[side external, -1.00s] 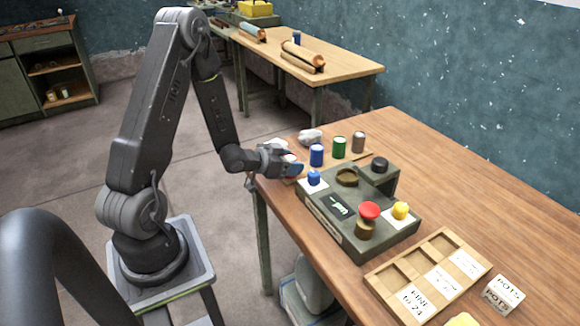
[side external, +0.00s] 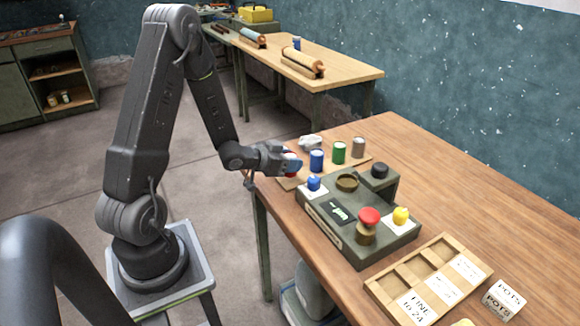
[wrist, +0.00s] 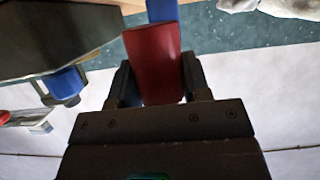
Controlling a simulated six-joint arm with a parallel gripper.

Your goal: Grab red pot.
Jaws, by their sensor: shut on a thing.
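The red pot (wrist: 153,62) is a plain cylinder held between the two fingers of my gripper (wrist: 155,85) in the wrist view. My gripper is shut on it. In the side external view my gripper (side external: 290,163) is at the left end of the pot row, and its fingers mostly hide the red pot. A blue pot (side external: 316,161) stands just right of it, and its blue side also shows behind the red pot in the wrist view (wrist: 162,10). Whether the red pot touches the board cannot be told.
A green pot (side external: 339,153) and a grey-brown pot (side external: 358,147) stand further along the wooden board (side external: 293,183). A white cloth (side external: 311,143) lies behind. A dark console (side external: 375,240) with knobs stands in front. A compartment tray (side external: 375,287) and POTS card (side external: 503,299) are nearer.

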